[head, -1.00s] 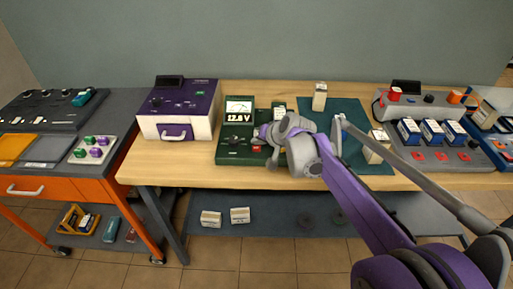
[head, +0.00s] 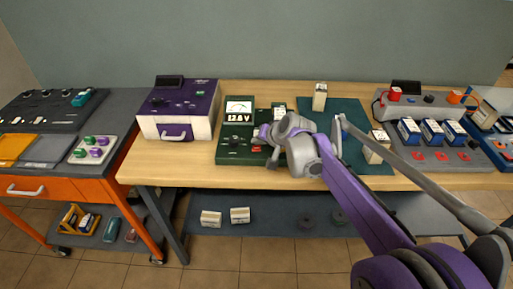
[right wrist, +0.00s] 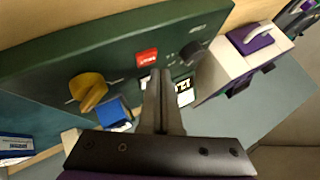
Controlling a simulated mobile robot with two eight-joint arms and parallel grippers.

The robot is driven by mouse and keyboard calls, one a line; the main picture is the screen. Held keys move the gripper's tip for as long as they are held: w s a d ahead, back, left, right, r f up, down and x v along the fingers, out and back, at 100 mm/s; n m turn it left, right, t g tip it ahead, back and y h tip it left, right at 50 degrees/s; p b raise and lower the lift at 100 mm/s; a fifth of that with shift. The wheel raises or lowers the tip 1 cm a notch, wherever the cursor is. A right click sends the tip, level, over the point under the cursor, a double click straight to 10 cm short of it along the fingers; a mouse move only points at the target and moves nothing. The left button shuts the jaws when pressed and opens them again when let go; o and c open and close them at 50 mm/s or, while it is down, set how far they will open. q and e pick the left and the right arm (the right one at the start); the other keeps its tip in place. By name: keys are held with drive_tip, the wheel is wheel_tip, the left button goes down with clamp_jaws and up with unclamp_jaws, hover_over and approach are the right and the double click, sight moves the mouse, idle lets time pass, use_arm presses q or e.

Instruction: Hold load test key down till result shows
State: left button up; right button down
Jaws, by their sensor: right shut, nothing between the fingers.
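The green load tester (head: 232,158) stands on the wooden bench. Its lit display (head: 239,118) reads about 12.8 V, under a white dial meter (head: 239,105). The red key (right wrist: 147,57) is on the tester's green panel. My right gripper (right wrist: 160,76) is shut and empty, its fingertips right beside the red key. I cannot tell whether they touch or press it. In the head view my right gripper (head: 263,138) covers part of the tester. A blue-topped battery (right wrist: 113,112) sits at the tester. My left gripper is not in view.
A yellow knob (right wrist: 88,90) and a black knob (right wrist: 193,52) flank the red key. A purple and white box (head: 178,108) stands left of the tester. A dark green mat (head: 345,112) with light batteries lies to the right, beyond it a grey charger (head: 440,158).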

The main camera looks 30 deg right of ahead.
sight(258, 150)
drive_tip(key=shift+f, duration=0.45)
drive_tip(key=shift+f+b, duration=0.3)
drive_tip(key=shift+f, duration=0.05)
idle(0.5)
idle(3.0)
drive_tip(key=shift+r+p, duration=0.7)
drive_tip(key=shift+r, duration=0.1)
wheel_tip(258, 150, up, 5)
drive_tip(key=p, duration=0.4)
